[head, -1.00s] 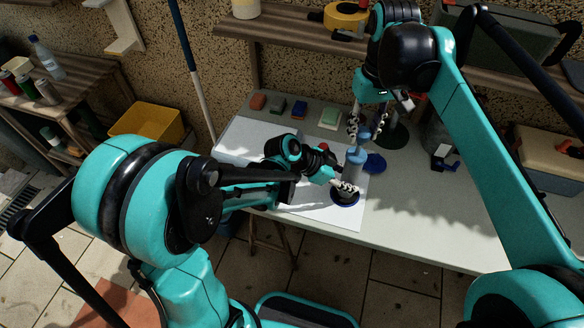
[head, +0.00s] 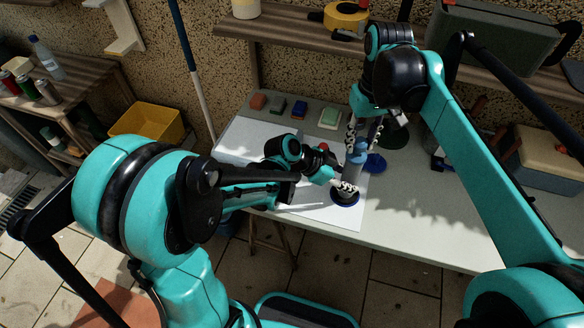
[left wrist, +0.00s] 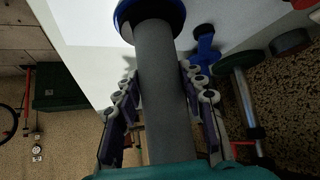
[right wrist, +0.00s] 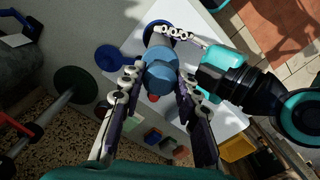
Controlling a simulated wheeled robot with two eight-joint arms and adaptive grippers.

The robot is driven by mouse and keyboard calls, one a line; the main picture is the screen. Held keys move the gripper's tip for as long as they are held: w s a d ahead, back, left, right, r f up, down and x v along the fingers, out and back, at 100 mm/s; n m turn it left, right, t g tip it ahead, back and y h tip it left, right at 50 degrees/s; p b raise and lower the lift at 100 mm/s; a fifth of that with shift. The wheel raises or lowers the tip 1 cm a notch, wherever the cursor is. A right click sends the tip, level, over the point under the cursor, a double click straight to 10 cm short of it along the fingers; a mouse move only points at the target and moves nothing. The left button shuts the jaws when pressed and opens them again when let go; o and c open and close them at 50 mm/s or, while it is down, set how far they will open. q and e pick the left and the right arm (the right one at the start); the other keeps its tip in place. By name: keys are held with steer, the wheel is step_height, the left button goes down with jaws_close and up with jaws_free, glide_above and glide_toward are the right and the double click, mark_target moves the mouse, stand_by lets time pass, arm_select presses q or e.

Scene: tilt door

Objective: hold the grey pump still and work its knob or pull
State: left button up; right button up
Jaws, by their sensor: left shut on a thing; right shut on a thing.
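The grey pump (head: 351,172) stands upright on the pale mat, on a dark blue round base (head: 345,199). My left gripper (head: 343,186) is shut on its lower body. In the left wrist view the grey pump body (left wrist: 162,90) runs between both fingers, with the blue base (left wrist: 150,14) beyond the tips. My right gripper (head: 363,142) is above it, shut on the blue pull (head: 360,147) at the top. In the right wrist view the blue pull (right wrist: 158,78) sits between the fingers, hiding much of the body.
A blue flat piece (head: 375,163) lies right of the pump. Several coloured blocks, including a green one (head: 330,118), lie along the table's back. A dark green disc (head: 394,139) stands behind. The table's right front (head: 430,225) is clear.

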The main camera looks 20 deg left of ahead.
steer(key=shift+r, duration=4.85)
steer(key=shift+f, duration=4.95)
steer(key=shift+r, duration=4.9)
steer(key=shift+f, duration=0.1)
steer(key=shift+f, duration=4.9)
